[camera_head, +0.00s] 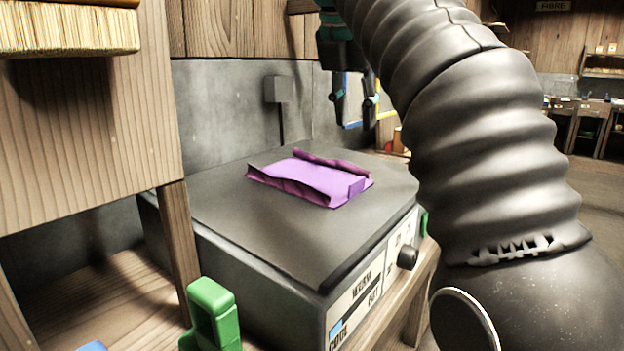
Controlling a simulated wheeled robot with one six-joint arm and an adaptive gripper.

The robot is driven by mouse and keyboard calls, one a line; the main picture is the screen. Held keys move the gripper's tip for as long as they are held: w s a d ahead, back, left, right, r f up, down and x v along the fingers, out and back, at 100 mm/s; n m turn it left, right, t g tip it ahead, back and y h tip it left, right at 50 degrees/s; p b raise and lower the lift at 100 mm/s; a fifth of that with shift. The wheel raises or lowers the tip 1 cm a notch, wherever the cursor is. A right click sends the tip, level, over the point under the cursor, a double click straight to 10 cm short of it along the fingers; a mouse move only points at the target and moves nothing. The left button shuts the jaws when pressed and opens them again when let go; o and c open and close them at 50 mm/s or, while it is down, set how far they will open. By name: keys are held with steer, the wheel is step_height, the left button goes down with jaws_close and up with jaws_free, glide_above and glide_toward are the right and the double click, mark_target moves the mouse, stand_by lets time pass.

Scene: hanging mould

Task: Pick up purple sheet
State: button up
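The purple sheet (308,176) lies on the dark flat top of a heater box (260,225). Its middle is flat, and its near-left and far edges are curled or folded up. My gripper (354,112) hangs above and behind the sheet, to its upper right in the picture. Its two dark fingers point down and stand apart with nothing seen between them. The sheet and gripper do not touch. My arm covers the right side of the view.
A wooden post and cabinet (90,130) stand close on the left. A green block-like thing (210,312) is at the front of the heater. A black knob (407,257) sticks out from its labelled front. A grey wall with a small box (278,90) is behind.

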glide_above(359, 179)
steer(key=s, duration=0.2)
steer(key=f, duration=0.7)
steer(key=shift+w+a+b, duration=0.2)
steer(key=shift+b, duration=0.2)
steer(key=shift+b+x, duration=0.9)
steer(key=shift+x, duration=1.65)
steer(key=shift+s+a+f, duration=0.1)
steer(key=shift+a, duration=0.1)
steer(key=shift+c, duration=0.2)
jaws_close()
